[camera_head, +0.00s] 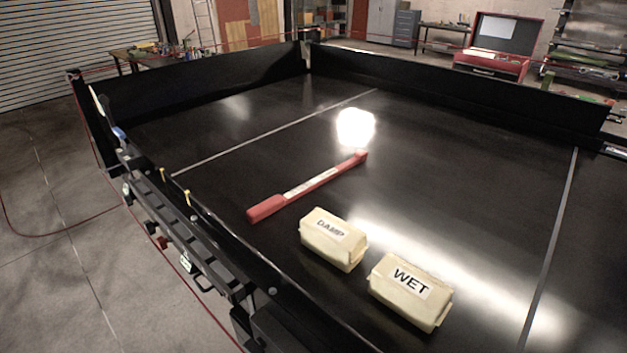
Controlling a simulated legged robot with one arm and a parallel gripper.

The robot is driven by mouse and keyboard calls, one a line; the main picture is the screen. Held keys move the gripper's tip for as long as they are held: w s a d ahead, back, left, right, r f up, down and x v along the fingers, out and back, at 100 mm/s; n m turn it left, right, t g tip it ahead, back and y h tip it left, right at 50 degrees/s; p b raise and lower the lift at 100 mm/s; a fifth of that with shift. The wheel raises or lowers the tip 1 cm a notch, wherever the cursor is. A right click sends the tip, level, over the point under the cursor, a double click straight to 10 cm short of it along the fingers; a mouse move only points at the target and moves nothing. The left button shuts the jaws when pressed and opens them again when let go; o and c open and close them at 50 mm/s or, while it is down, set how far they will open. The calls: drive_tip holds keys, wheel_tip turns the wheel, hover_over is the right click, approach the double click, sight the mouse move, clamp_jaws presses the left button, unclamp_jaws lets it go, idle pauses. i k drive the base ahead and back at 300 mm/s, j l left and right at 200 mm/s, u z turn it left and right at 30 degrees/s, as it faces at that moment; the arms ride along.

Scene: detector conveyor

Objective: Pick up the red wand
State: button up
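The red wand (325,179) lies on the black conveyor surface (440,190), slanting from lower left to upper right. It has a thick red handle at its lower left end, a pale labelled middle and a narrower red far end. A bright white glow sits just above its far end; I cannot tell whether this is a reflection or a part of the wand. My gripper is not in view.
Two cream blocks, one labelled DAMP (332,238) and one labelled WET (410,291), lie in front of the wand. Black walls (450,92) border the back, and a rail with clips (190,215) runs along the left. The surface right of the wand is clear.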

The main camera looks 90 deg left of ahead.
sight(260, 212)
drive_tip(key=u, duration=0.45)
drive_tip(key=l+u, duration=0.1)
drive_tip(key=u, duration=0.75)
drive_tip(key=k+u, duration=0.1)
drive_tip(key=u, duration=0.35)
drive_tip(key=l+u, duration=0.1)
drive_tip(key=u, duration=0.75)
drive_tip(key=k+u, duration=0.1)
drive_tip(key=u, duration=0.35)
drive_tip(key=i+j+z, duration=0.1)
drive_tip(key=z, duration=0.65)
drive_tip(key=i+j+z, duration=0.25)
drive_tip(key=j, duration=0.4)
drive_tip(key=i+j+z, duration=0.1)
drive_tip(key=j+z, duration=0.15)
drive_tip(key=j, duration=0.4)
drive_tip(key=j+z, duration=0.25)
drive_tip(key=j, duration=0.45)
drive_tip(key=i, duration=0.05)
